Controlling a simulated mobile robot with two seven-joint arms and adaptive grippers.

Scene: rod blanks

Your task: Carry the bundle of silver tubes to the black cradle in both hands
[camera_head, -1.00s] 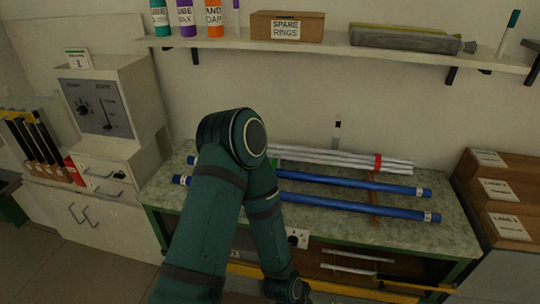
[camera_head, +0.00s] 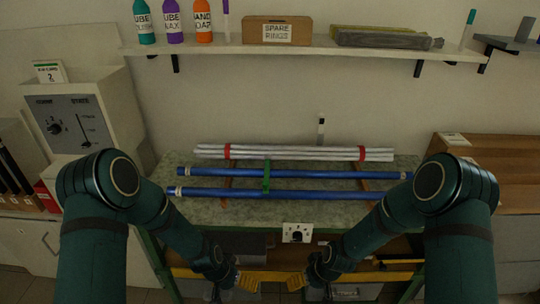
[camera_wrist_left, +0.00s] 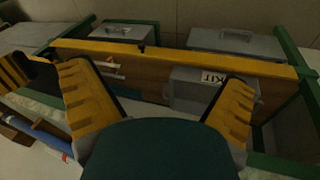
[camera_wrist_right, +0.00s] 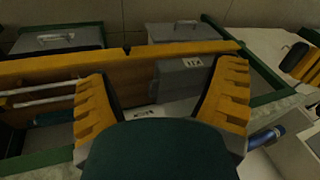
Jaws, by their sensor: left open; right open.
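The bundle of silver tubes (camera_head: 295,153) lies across the back of the bench in the head view, with a red band near each end. My left gripper (camera_head: 245,281) and right gripper (camera_head: 296,281) are low at the bench's front, well in front of the bundle and apart from it. Both are empty. Their yellow fingers stand wide apart in the left wrist view (camera_wrist_left: 157,75) and the right wrist view (camera_wrist_right: 165,72). The bundle does not show clearly in the wrist views. I cannot make out a black cradle.
Two long blue tubes (camera_head: 310,173) lie between the grippers and the bundle, with a green clip (camera_head: 266,180) across them. A shelf (camera_head: 300,48) hangs above. Wooden boxes (camera_head: 480,150) stand right, a control box (camera_head: 75,120) left. A grey KIT box (camera_wrist_left: 190,90) sits below the bench front.

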